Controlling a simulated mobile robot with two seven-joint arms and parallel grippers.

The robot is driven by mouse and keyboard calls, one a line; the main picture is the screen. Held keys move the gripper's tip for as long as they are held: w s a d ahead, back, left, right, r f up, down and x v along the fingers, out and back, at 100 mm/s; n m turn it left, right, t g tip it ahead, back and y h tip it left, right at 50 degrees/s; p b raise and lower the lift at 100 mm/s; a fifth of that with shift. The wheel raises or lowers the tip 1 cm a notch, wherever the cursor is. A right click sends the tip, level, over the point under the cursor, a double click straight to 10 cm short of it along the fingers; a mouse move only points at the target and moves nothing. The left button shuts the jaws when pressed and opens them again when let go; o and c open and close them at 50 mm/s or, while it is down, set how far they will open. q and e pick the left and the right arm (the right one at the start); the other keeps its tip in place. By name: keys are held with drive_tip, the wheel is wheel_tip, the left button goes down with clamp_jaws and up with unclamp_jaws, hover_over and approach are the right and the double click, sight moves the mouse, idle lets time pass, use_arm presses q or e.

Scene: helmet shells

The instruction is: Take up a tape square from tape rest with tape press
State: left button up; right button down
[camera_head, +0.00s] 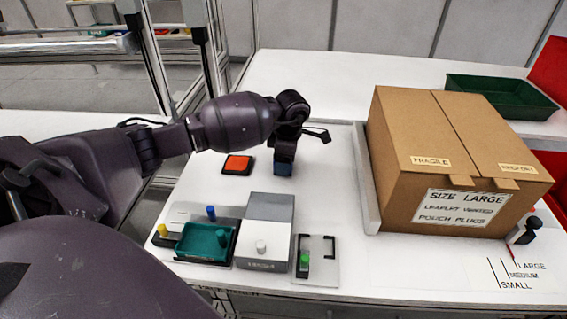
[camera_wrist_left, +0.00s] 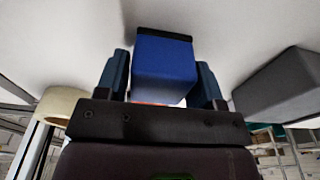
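My left gripper (camera_head: 285,147) is over the middle of the white table. In the left wrist view, its two fingers (camera_wrist_left: 162,68) stand on either side of a blue block (camera_wrist_left: 165,58) with a black end and appear closed on it. I take this block to be the tape press; it also shows under the gripper in the head view (camera_head: 284,168). An orange square in a dark frame (camera_head: 237,163), possibly the tape rest with tape, lies left of the block. The block appears apart from it. Whether tape is on its black end is hidden. My right gripper is not in view.
A large cardboard box (camera_head: 455,150) stands at right. In front are a teal tray (camera_head: 205,243), a grey-and-white box (camera_head: 264,233) and a grey plate (camera_head: 316,270) with a green peg. A dark green tray (camera_head: 500,96) lies at back right. The table behind the gripper is clear.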

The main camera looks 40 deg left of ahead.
use_arm(q)
drive_tip(key=c, duration=0.6)
drive_tip(key=shift+r, duration=0.45)
wheel_tip(320, 180, up, 19)
drive_tip(key=shift+r+p, duration=0.1)
drive_tip(key=shift+p, duration=1.05)
